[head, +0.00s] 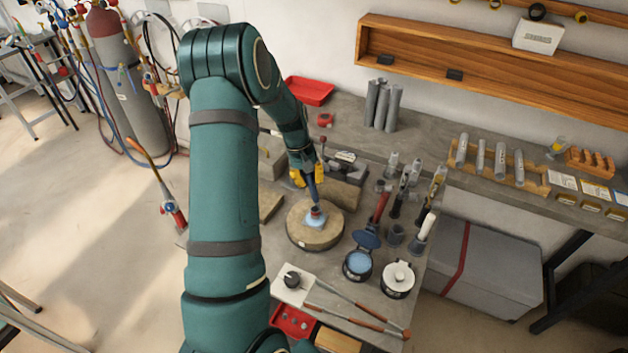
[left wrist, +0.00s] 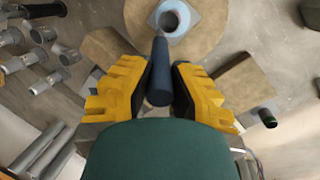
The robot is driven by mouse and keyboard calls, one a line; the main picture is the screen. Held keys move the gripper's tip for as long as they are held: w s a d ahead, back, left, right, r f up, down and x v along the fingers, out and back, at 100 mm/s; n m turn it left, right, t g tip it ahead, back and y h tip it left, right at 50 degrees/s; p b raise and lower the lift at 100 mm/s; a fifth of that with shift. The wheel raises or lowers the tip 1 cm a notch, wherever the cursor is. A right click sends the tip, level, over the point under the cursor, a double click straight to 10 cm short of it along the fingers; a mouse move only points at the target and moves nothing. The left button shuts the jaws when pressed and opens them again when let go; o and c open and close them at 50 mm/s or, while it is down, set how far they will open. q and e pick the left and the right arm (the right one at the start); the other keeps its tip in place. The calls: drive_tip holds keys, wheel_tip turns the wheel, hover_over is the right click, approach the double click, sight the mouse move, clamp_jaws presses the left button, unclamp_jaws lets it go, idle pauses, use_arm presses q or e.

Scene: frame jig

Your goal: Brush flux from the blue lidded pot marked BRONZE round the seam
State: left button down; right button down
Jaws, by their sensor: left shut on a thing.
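My left gripper (head: 308,178) has yellow fingers and is shut on the dark blue handle of a brush (head: 314,192). The handle also shows between the fingers in the left wrist view (left wrist: 160,75). The brush points down over a pale blue flanged piece (head: 316,222) with a short tube, which sits on a round tan block (head: 298,237). I cannot tell whether the bristles touch the seam. The blue pot (head: 358,266) stands open to the right of the block, with its blue lid (head: 367,239) raised behind it. Its marking is not readable. My right gripper is not in view.
A white-lidded pot (head: 398,278) stands right of the blue pot. Several upright tools (head: 404,185) stand behind on the bench. Two long rods (head: 350,312) and a red tray (head: 292,320) lie in front. Gas cylinders (head: 130,80) stand at the left.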

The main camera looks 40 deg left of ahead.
use_arm(q)
drive_tip(key=shift+s+a, duration=0.15)
drive_tip(key=shift+a, duration=0.1)
idle(1.3)
drive_tip(key=shift+d, duration=0.1)
drive_tip(key=shift+w+d, duration=0.25)
drive_tip(key=shift+d, duration=0.35)
drive_tip(key=shift+w+d, duration=0.2)
drive_tip(key=shift+d, duration=0.35)
drive_tip(key=shift+w+d+p+v, duration=0.1)
drive_tip(key=shift+d+p+v, duration=0.1)
drive_tip(key=shift+p+v, duration=0.55)
drive_tip(key=shift+w+d+p+v, duration=0.15)
drive_tip(key=shift+p+v, duration=0.25)
drive_tip(key=shift+v, duration=0.5)
drive_tip(key=shift+s+d+p+v, duration=0.1)
drive_tip(key=shift+d+p+v, duration=0.1)
drive_tip(key=shift+p+v, duration=0.55)
wheel_tip(320, 180, up, 2)
drive_tip(key=shift+w+r, duration=0.1)
drive_tip(key=shift+r, duration=0.05)
